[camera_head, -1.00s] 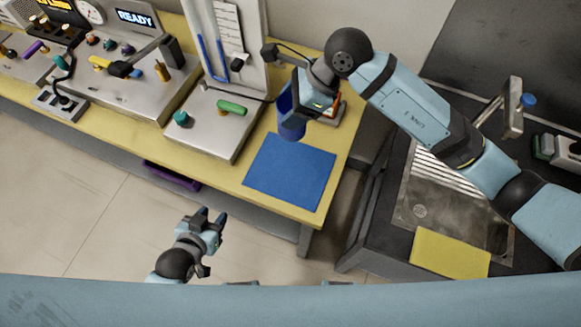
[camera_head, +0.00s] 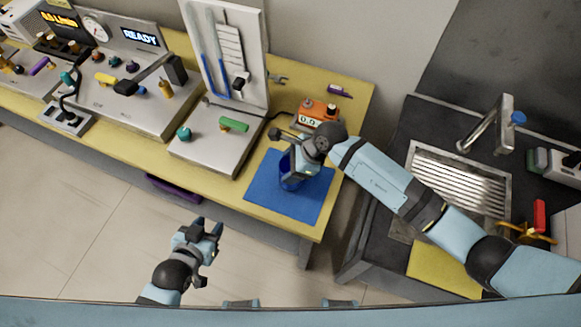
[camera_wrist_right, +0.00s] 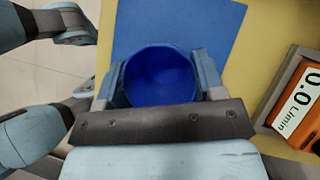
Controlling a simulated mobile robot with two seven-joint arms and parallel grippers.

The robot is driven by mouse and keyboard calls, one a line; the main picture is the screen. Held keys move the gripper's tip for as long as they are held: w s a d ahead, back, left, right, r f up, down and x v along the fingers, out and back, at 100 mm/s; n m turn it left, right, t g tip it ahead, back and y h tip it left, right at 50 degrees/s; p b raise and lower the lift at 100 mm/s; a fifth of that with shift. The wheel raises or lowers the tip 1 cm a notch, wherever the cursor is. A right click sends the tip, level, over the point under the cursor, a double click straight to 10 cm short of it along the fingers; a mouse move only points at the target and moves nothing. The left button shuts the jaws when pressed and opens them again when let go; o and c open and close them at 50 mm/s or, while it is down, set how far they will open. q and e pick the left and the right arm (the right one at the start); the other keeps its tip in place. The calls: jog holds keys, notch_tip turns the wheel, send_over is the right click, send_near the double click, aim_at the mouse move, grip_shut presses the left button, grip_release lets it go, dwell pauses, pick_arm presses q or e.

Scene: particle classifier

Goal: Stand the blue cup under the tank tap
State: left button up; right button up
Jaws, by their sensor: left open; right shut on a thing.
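The blue cup (camera_head: 288,184) is between the fingers of my right gripper (camera_head: 294,172), over the blue mat (camera_head: 310,203). In the right wrist view the cup (camera_wrist_right: 158,82) shows its open mouth, with a finger on each side, and looks empty. I cannot tell whether its base touches the mat. My left gripper (camera_head: 208,227) is open and empty over the floor in front of the bench. I cannot pick out a tank tap for certain; a brass spout (camera_head: 166,89) stands on the left panel unit.
An orange meter (camera_head: 318,110) stands behind the mat and reads 0.0 L/min in the wrist view. A white panel stand (camera_head: 215,140) is left of the mat. The sink (camera_head: 455,178), its faucet (camera_head: 488,122) and a yellow cloth (camera_head: 440,270) are to the right.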

jog(key=shift+f, duration=0.95)
jog(key=shift+f, duration=0.2)
jog(key=o, duration=0.9)
jog(key=shift+r, duration=0.1)
